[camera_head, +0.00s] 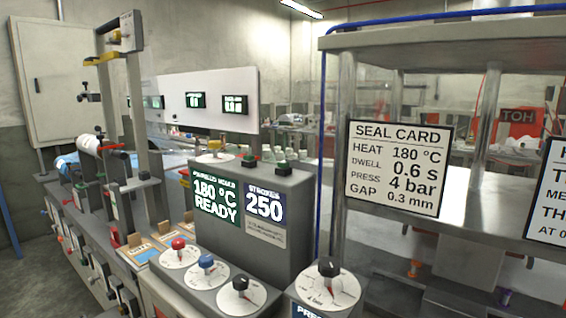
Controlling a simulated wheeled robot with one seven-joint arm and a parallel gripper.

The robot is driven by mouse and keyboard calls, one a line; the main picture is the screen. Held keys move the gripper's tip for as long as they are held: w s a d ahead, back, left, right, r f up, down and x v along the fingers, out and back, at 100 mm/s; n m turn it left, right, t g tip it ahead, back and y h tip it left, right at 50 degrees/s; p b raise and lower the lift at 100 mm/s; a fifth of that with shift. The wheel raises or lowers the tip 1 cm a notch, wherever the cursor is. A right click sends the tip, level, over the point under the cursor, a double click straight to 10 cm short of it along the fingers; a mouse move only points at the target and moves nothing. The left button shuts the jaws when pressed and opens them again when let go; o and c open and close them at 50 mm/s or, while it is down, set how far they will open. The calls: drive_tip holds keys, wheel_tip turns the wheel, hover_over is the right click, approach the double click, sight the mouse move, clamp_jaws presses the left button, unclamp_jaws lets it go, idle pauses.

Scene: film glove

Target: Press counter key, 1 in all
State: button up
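A grey control box (280,211) stands in the middle of the head view. Its front has a green display (216,202) reading 180 °C READY and a blue counter display (264,206) labelled STROKES, reading 250. My gripper is not in view.
Dials with red (178,244), blue (206,261) and black (240,284) knobs stand before the box, with another black-knobbed dial (328,268) to the right. A metal frame with a seal card (398,167) fills the right. Tall posts (146,130) rise at left.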

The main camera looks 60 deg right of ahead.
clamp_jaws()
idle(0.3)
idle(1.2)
